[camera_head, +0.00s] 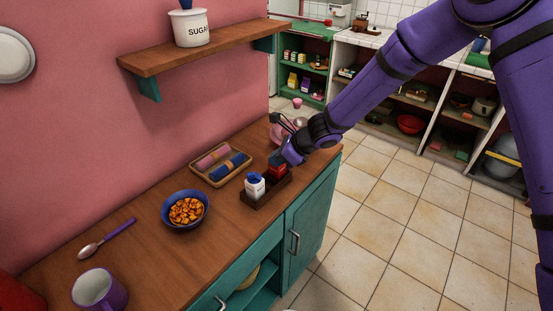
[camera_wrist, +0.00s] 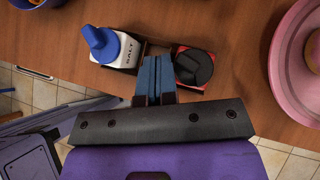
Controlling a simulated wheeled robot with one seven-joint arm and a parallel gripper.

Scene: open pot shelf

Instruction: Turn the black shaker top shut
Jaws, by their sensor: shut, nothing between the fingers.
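The black shaker top (camera_wrist: 193,68) sits on a red shaker (camera_wrist: 210,84) in the wrist view, right of my gripper (camera_wrist: 156,62). The top has a raised grip bar across it. The red shaker also shows in the head view (camera_head: 277,171), partly covered by my gripper (camera_head: 290,156). A white salt shaker (camera_wrist: 119,52) with a blue top (camera_wrist: 100,42) stands to the left of my fingers. My gripper's blue fingers are together and empty, between the two shakers. I cannot tell whether they touch the black top.
Both shakers stand in a dark wooden tray (camera_head: 265,199) near the counter's (camera_head: 148,246) front edge. A pink dish (camera_wrist: 297,62) is close on the right in the wrist view. A towel tray (camera_head: 221,165) and a blue bowl (camera_head: 185,210) stand further left.

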